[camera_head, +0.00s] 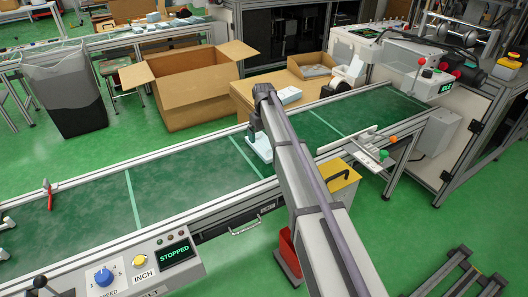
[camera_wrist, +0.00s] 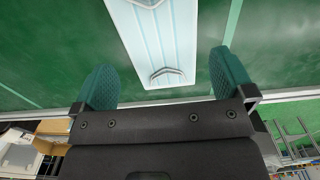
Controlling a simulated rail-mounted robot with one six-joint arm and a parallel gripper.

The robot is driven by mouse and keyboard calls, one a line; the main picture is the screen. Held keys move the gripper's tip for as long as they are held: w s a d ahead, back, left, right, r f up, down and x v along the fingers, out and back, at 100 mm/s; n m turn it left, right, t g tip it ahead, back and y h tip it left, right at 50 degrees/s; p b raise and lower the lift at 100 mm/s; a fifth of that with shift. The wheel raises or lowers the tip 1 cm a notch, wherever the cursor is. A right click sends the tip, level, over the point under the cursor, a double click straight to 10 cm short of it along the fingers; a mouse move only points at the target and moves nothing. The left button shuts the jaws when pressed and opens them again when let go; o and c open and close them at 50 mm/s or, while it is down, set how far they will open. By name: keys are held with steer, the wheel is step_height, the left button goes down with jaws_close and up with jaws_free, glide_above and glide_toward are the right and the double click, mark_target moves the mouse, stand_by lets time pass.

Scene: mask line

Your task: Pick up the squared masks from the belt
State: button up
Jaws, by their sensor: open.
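The green belt (camera_head: 190,185) runs across the head view and also fills the wrist view (camera_wrist: 62,45). A pale blue and white squared mask (camera_wrist: 158,40) lies flat on the belt in the wrist view. It has grey loop-like marks at its ends, and its far end is cut off by the frame. In the head view the mask (camera_head: 260,150) is partly hidden by my arm. My gripper (camera_wrist: 165,82) is open and empty. Its two green fingers are to either side of the mask's near end, apart from it. Their height above the belt is hard to tell.
A control panel display (camera_head: 174,252) reads STOPPED. A guide rail (camera_head: 347,138) with knobs stands by the belt right of my arm. An open cardboard box (camera_head: 195,95) and a wooden table (camera_head: 245,90) with a pale blue pack (camera_head: 288,94) stand behind the belt.

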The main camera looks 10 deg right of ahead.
mark_target(264, 144)
step_height(264, 144, down, 5)
steer(key=b, duration=0.4)
steer(key=shift+s+f, duration=0.1)
steer(key=shift+r, duration=0.25)
steer(key=shift+c, duration=0.2)
steer(key=c, duration=0.6)
